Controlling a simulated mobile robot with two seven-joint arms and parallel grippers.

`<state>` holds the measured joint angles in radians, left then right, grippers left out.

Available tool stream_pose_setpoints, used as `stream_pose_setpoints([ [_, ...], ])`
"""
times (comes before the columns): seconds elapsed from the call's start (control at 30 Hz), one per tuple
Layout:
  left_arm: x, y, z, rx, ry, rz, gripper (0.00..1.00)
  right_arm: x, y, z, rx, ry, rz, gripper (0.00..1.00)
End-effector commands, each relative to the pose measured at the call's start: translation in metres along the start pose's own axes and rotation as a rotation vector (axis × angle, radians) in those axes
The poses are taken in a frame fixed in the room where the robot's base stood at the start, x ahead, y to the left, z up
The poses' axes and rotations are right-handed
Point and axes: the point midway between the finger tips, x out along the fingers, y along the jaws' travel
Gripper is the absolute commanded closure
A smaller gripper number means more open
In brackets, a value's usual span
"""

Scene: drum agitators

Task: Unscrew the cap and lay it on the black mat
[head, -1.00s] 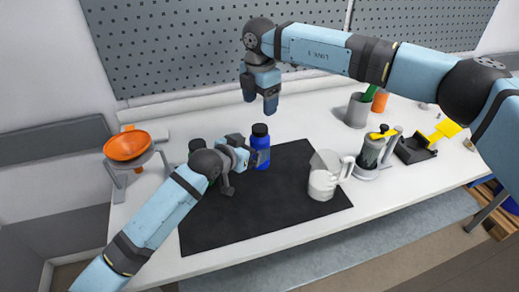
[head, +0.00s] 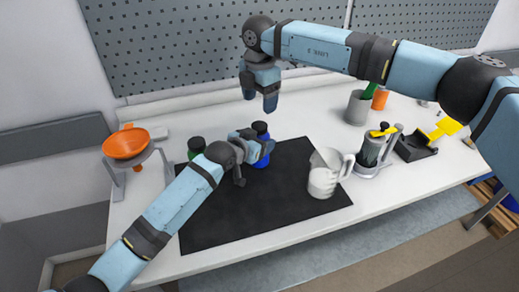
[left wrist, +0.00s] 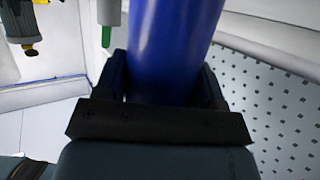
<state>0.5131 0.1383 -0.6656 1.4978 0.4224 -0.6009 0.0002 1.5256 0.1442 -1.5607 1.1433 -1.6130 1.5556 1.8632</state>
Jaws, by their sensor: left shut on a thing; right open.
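A blue bottle (head: 262,160) with a black cap (head: 260,128) stands upright at the back edge of the black mat (head: 235,215). My left gripper (head: 262,147) is shut around the bottle's body, below the cap, and hides part of it. In the left wrist view the blue bottle (left wrist: 175,45) fills the space between the two fingers. My right gripper (head: 260,101) is open and empty, pointing down in the air above and behind the bottle. The cap is on the bottle.
A green bottle with a black cap (head: 196,144) stands left of the blue one, partly hidden by my left arm. A white jug (head: 323,180) stands at the mat's right. The mat's front is clear.

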Motion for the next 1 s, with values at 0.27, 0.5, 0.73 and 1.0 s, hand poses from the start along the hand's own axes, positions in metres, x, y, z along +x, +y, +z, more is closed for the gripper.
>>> stream_pose_setpoints([
  [0.27,0.000,0.000,0.000,0.000,0.000,0.000,1.00,0.001,0.000,-0.001,-0.001,0.003,-0.002,0.29],
  [0.5,0.000,0.000,0.000,0.000,0.000,0.000,1.00,0.008,0.000,0.000,0.000,0.000,-0.003,0.29],
  [0.73,0.000,0.000,0.000,0.000,0.000,0.000,1.00,0.038,0.000,0.000,0.000,0.001,-0.004,0.29],
  [1.0,0.000,0.000,0.000,0.000,0.000,0.000,1.00,0.075,0.000,0.000,0.001,0.001,-0.003,0.29],
])
